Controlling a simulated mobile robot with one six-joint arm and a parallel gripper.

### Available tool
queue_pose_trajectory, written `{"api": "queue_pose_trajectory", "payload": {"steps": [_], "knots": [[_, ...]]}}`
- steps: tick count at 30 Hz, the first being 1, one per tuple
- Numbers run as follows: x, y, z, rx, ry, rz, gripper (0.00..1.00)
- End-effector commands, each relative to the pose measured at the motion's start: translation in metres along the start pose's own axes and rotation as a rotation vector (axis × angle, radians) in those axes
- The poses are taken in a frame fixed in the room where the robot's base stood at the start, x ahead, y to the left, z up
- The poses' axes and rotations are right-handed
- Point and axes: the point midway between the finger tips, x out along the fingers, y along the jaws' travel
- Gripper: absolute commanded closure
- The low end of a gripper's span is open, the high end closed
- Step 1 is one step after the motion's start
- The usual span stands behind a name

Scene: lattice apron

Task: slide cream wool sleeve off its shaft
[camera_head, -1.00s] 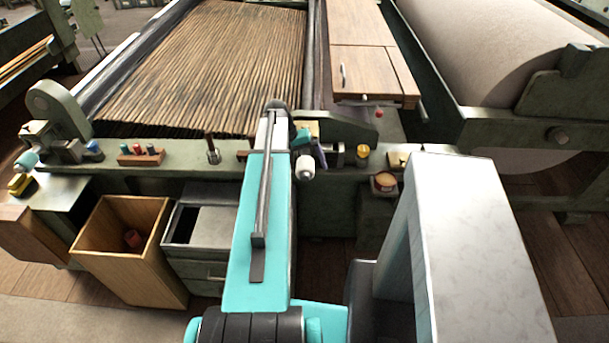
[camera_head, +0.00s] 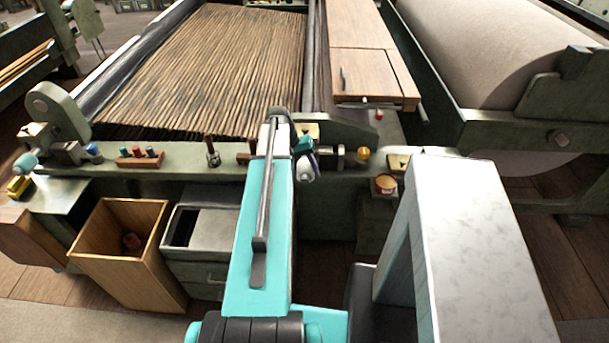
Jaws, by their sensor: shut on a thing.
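The teal end of my arm reaches to the rail at the near end of the machine, and my gripper (camera_head: 304,153) is at its tip, small and partly hidden by the arm. A small pale rounded piece, which I take as the cream wool sleeve (camera_head: 306,171), shows at the gripper, just right of the arm. My gripper is shut on it. A short metal shaft (camera_head: 338,155) lies level just to the right, with a yellow knob (camera_head: 363,154) near its right end. I cannot tell whether the sleeve is still around the shaft.
An open wooden bin (camera_head: 163,219) with a red piece inside stands at the lower left, beside a grey box (camera_head: 207,227). A small rack of coloured pegs (camera_head: 140,156) and an upright peg (camera_head: 212,152) stand on the rail. A small round cup (camera_head: 385,184) sits right of the arm.

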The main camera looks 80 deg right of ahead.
Motion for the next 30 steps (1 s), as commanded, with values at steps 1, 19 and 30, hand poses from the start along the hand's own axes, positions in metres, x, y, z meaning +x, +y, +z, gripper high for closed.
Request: {"api": "queue_pose_trajectory", "payload": {"steps": [1,19,30], "knots": [[0.0,0.0,0.0,0.0,0.0,0.0,0.63],[0.0,0.0,0.011,0.0,0.0,0.0,0.63],[0.0,0.0,0.021,0.0,0.0,0.0,0.63]]}}
